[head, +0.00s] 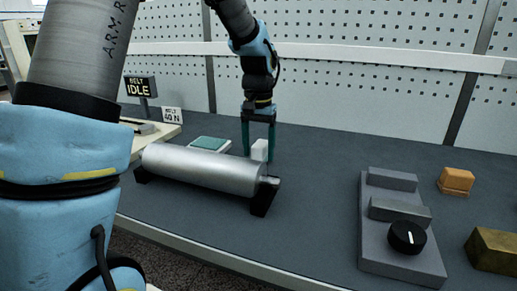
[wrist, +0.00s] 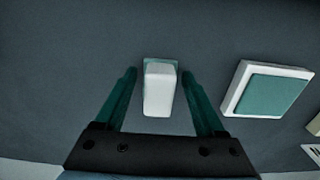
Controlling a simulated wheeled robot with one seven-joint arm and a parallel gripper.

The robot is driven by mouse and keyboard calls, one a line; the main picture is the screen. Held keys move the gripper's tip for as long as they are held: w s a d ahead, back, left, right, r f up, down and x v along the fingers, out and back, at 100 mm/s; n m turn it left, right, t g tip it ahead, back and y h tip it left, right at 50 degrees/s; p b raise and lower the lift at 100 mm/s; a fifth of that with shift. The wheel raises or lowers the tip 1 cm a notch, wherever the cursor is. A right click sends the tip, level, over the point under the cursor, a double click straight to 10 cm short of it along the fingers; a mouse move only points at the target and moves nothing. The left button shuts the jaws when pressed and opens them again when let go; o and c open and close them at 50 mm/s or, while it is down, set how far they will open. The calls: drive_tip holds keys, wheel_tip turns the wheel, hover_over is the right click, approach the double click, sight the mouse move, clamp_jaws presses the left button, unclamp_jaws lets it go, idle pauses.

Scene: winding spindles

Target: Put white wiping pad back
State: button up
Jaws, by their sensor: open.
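The white wiping pad (head: 260,150) is a small white block standing on the grey bench, just behind the right end of the metal roller. The wrist view shows the pad (wrist: 159,92) with a thin teal edge at its far end. My gripper (head: 258,156) is open, pointing down, with one teal finger on each side of the pad. In the wrist view my gripper (wrist: 159,77) shows a gap between each finger and the pad. A white square holder with a teal top (head: 209,144) lies left of the pad; in the wrist view the holder (wrist: 268,91) is to the right.
The metal roller (head: 202,169) lies on black supports in front of the pad. A grey block with a black knob (head: 407,237), an orange block (head: 455,181) and a brass block (head: 493,251) are at the right. A "BELT IDLE" sign (head: 140,87) stands at the back left.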

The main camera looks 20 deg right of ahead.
sight(259, 145)
wheel_tip(259, 145, up, 12)
drive_tip(key=shift+r, duration=0.15)
idle(0.3)
idle(0.4)
